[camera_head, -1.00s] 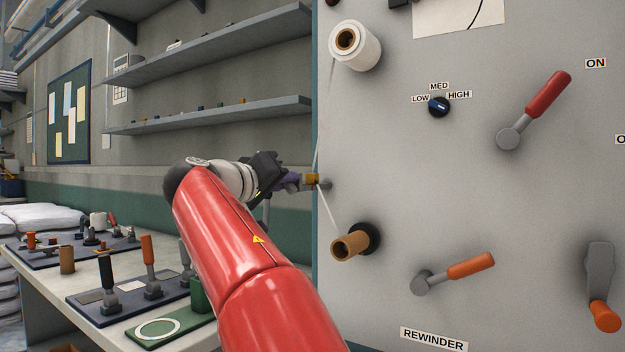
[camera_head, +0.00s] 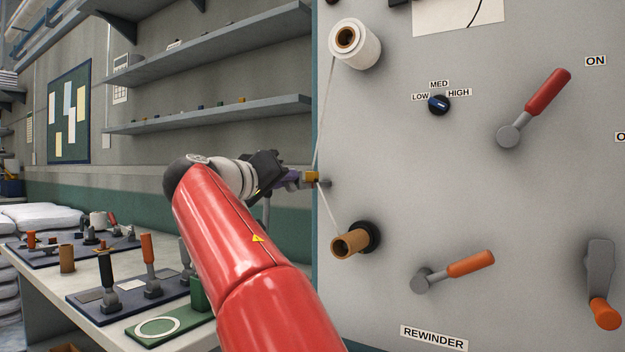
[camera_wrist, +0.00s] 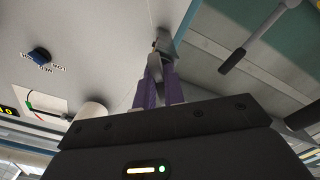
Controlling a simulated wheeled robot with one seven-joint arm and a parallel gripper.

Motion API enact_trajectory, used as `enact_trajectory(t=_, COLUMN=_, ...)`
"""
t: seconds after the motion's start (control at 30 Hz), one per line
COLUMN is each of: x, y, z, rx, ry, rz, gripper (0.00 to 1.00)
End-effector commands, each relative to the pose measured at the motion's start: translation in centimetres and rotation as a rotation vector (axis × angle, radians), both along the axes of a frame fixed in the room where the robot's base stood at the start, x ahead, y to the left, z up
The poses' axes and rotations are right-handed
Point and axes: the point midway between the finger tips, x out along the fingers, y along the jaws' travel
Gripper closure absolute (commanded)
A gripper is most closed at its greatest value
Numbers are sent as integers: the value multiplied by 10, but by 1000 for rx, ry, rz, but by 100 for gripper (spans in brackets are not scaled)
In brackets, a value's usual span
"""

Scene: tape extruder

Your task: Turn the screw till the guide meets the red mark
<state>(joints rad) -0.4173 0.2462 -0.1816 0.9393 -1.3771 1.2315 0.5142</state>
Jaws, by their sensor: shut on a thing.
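My gripper (camera_head: 288,181) reaches the left edge of the grey machine panel in the head view, its purple fingers just left of a small yellow-brown guide (camera_head: 312,177). A thin white tape runs past the guide from the white roll (camera_head: 360,47) to the brown core (camera_head: 349,244). In the wrist view, the purple fingers (camera_wrist: 158,84) are shut on a small grey piece, seemingly the screw's knob (camera_wrist: 156,64). The fingers and hand hide most of the screw. I cannot make out the red mark in either view.
The panel carries a blue selector knob (camera_head: 439,104), a red-handled lever (camera_head: 547,93) and orange-handled levers (camera_head: 470,264) right of my gripper. A bench (camera_head: 60,290) with handled parts stands lower left. Shelves (camera_head: 210,115) line the wall behind.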

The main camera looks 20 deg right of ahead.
Motion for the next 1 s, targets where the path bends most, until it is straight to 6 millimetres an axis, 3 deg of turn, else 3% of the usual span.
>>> enact_trajectory(t=0.4, x=0, y=0, z=-2, rx=196, ry=-273, rz=2, gripper=100)
enact_trajectory(t=0.8, x=1, y=0, z=-1, rx=219, ry=-302, rz=0, gripper=100)
enact_trajectory(t=1.0, x=1, y=1, z=-4, rx=331, ry=-458, rz=1, gripper=100)
